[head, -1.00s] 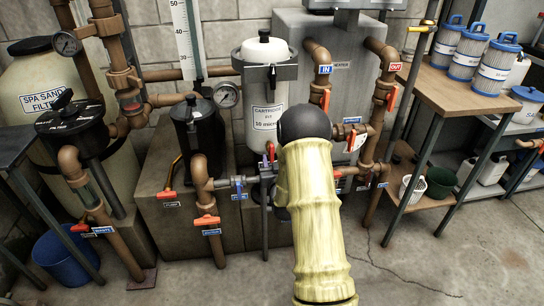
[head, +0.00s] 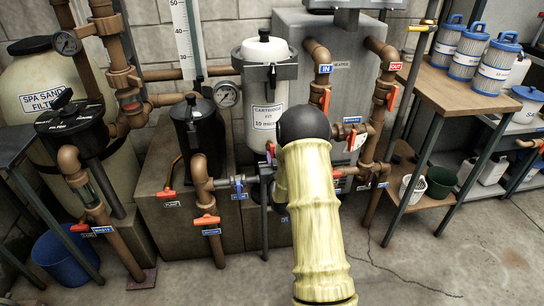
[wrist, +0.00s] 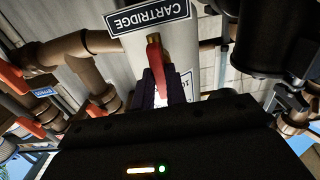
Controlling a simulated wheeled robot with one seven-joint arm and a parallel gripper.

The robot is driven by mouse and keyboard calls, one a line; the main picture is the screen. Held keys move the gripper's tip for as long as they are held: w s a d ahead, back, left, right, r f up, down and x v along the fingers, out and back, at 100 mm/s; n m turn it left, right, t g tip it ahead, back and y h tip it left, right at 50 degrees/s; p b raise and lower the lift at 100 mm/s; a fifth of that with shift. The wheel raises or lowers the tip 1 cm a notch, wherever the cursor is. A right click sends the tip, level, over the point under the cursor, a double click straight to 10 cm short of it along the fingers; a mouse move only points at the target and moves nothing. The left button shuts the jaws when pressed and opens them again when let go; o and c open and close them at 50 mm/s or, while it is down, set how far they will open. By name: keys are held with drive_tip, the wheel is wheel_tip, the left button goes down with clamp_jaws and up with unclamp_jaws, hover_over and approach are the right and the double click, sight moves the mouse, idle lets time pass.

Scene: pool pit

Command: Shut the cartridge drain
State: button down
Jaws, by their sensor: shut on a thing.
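The cartridge filter (head: 264,110) is the pale upright canister with a dark collar in the middle of the head view. My forearm covers the pipework below and right of it, and my gripper is hidden there. In the wrist view my gripper (wrist: 156,80) has its dark fingers closed around a red valve handle (wrist: 154,52). A dark label reading CARTRIDGE (wrist: 150,15) appears upside down just above that handle. A second label (wrist: 187,86) is partly hidden beside the fingers. The valve body under the handle is hidden, so I cannot tell how far it is turned.
Other red-handled valves crowd close by, on the pump pipe (head: 207,220) and the heater pipes (head: 391,98). A black strainer pot (head: 197,130) stands left of the cartridge filter. A wooden shelf (head: 465,95) with spare cartridges is at right. The concrete floor in front is clear.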

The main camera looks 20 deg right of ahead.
drive_tip(key=m+b, duration=0.1)
drive_tip(key=m, duration=0.2)
drive_tip(key=shift+f+m, duration=0.1)
drive_tip(key=shift+m, duration=0.2)
drive_tip(key=m, duration=0.5)
drive_tip(key=shift+b, duration=0.35)
drive_tip(key=m, duration=1)
drive_tip(key=c, duration=1.3)
unclamp_jaws()
drive_tip(key=shift+s, duration=0.1)
drive_tip(key=shift+b+v, duration=0.35)
drive_tip(key=shift+v, duration=3.05)
